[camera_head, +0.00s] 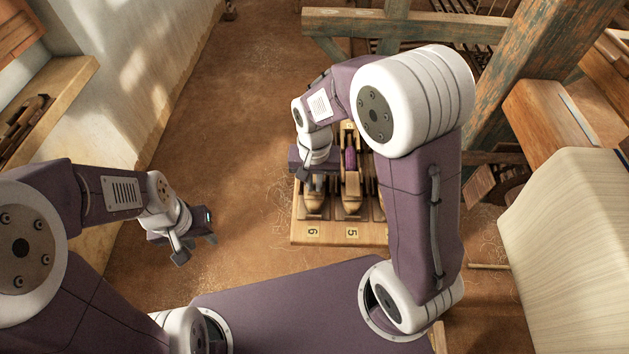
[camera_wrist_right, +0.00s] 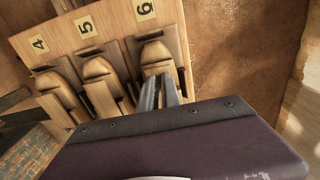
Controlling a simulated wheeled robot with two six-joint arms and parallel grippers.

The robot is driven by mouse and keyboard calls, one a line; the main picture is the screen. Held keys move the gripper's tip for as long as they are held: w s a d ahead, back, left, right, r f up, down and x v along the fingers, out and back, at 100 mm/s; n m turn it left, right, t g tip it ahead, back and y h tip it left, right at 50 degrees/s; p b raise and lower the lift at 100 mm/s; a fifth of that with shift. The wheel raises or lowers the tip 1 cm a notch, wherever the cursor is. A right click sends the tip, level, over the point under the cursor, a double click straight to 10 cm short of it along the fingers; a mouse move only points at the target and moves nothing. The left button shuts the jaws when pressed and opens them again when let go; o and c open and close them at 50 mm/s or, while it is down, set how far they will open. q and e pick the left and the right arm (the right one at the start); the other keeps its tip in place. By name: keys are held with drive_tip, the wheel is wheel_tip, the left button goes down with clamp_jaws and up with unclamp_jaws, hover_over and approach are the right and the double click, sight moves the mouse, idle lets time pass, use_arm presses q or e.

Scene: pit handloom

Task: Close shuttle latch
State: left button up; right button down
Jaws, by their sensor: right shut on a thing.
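A wooden board (camera_head: 300,236) holds boat-shaped wooden shuttles in numbered slots. The shuttle at label 6 (camera_head: 313,204) has my right gripper (camera_head: 313,186) over it. In the right wrist view, the two grey fingers (camera_wrist_right: 160,95) are close together at the shuttle in slot 6 (camera_wrist_right: 156,54). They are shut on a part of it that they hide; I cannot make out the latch. The shuttle at label 5 (camera_head: 351,200) carries a purple bobbin (camera_head: 351,158). My left gripper (camera_head: 196,248) is open and empty, above the floor left of the board.
A shuttle in slot 4 (camera_wrist_right: 62,92) stands beside slot 5 in the right wrist view. The loom's wooden post (camera_head: 535,75) and a pale cloth roll (camera_head: 570,235) are on the right. A wall shelf (camera_head: 50,105) is at left. The floor (camera_head: 240,110) left of the board is clear.

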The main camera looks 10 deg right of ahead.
sight(314, 187)
idle(0.4)
drive_tip(key=c, duration=1.8)
unclamp_jaws()
wheel_tip(314, 187, up, 9)
drive_tip(key=p, duration=0.3)
